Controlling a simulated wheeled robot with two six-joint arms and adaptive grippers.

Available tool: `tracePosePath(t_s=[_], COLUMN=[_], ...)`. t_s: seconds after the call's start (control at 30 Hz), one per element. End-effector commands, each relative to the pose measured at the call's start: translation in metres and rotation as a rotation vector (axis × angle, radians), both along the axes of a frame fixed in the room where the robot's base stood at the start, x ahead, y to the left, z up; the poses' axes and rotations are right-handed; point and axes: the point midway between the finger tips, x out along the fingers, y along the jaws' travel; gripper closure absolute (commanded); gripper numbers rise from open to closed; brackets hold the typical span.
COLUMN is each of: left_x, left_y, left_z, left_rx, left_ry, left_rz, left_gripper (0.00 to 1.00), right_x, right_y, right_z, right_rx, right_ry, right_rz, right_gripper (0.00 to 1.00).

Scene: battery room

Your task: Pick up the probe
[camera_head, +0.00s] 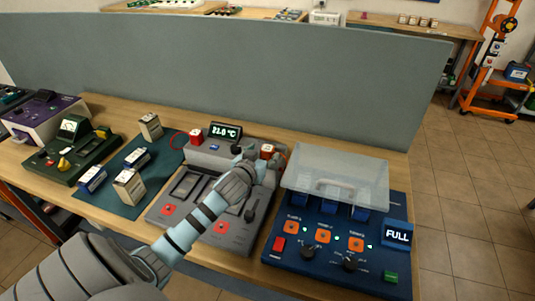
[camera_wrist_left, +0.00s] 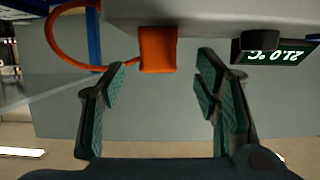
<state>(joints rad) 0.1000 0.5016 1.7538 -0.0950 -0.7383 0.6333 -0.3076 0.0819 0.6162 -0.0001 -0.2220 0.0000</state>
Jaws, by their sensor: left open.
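An orange-red probe block (camera_head: 267,150) sits at the right end of the grey instrument's (camera_head: 225,160) raised back part, with a reddish cable beside it. In the left wrist view, which is upside down, the orange block (camera_wrist_left: 158,50) hangs in line with the gap between my fingers, its orange cable (camera_wrist_left: 55,45) looping off to the left. My left gripper (camera_head: 253,156) is open beside the block, with a finger on each side of its line; it also shows in the wrist view (camera_wrist_left: 160,85). I cannot tell whether the fingers touch it. My right gripper is not visible.
A second red block (camera_head: 196,135) sits left of the lit display (camera_head: 225,130). A blue console (camera_head: 340,235) with a clear cover (camera_head: 335,175) stands close on the right. A green mat (camera_head: 125,200) with several small boxes lies left. A grey partition (camera_head: 230,75) stands behind.

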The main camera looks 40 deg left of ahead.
Motion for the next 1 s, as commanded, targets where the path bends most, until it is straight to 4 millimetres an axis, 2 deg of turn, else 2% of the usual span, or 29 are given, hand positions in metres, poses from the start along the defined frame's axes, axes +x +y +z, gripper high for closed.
tracePosePath(t_s=[0.1, 0.2, 0.43, 0.77, 1.0], left_x=[0.023, 0.037, 0.041, 0.041, 0.041], left_y=[0.006, 0.011, 0.013, 0.013, 0.013], left_z=[-0.003, -0.010, -0.011, -0.011, -0.010], left_rx=[-0.003, -0.002, 0.001, 0.000, 0.000], left_ry=[-0.001, 0.000, 0.001, 0.001, 0.001], left_rz=[0.002, 0.003, 0.001, 0.001, 0.001], left_gripper=[0.43, 0.43, 0.43, 0.95, 0.96], right_x=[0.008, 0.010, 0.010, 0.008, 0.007], right_y=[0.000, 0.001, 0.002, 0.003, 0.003], right_z=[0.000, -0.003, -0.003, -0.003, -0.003], right_rx=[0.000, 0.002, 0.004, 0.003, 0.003], right_ry=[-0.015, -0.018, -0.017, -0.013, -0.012], right_rz=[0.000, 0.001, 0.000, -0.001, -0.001], right_gripper=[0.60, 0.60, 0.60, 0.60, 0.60])
